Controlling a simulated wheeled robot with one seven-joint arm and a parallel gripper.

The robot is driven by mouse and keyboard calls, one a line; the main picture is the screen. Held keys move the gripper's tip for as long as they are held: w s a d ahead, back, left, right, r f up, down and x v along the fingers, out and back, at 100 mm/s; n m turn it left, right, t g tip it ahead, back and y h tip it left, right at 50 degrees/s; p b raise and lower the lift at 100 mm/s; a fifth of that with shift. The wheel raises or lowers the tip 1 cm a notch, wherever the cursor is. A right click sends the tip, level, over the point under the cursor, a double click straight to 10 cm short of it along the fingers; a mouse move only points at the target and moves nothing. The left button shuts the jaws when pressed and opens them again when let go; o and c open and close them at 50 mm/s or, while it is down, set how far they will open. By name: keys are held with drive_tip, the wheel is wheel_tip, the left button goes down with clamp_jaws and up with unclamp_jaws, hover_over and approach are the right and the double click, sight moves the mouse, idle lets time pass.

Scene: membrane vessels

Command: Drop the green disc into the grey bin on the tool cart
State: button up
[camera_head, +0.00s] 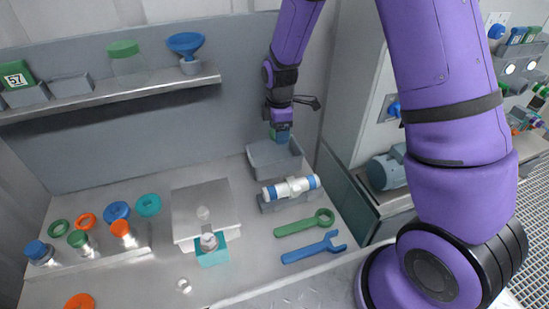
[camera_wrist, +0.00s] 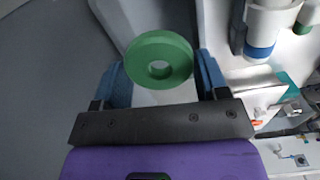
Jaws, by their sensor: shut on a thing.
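My gripper (camera_head: 281,132) is shut on the green disc, a thick ring with a round centre hole. In the wrist view the disc (camera_wrist: 143,50) sits between the two blue fingers of my gripper (camera_wrist: 161,66). In the head view the disc is mostly hidden by the fingers. The grey bin (camera_head: 268,160) stands at the back right of the cart top (camera_head: 150,283). My fingers are over the bin, around the height of its back rim; the exact gap cannot be told. Pale surfaces show behind the disc in the wrist view.
In front of the bin, a white and blue cylinder (camera_head: 291,187) lies in a grey cradle. A green wrench (camera_head: 297,228) and a blue wrench (camera_head: 310,250) lie nearer. Coloured rings and fittings stand left. A shelf (camera_head: 120,97) runs along the back wall.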

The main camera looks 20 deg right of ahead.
drive_tip(key=shift+f, duration=2.5)
drive_tip(key=o, duration=1)
drive_tip(key=shift+o, duration=0.2)
wheel_tip(320, 180, up, 11)
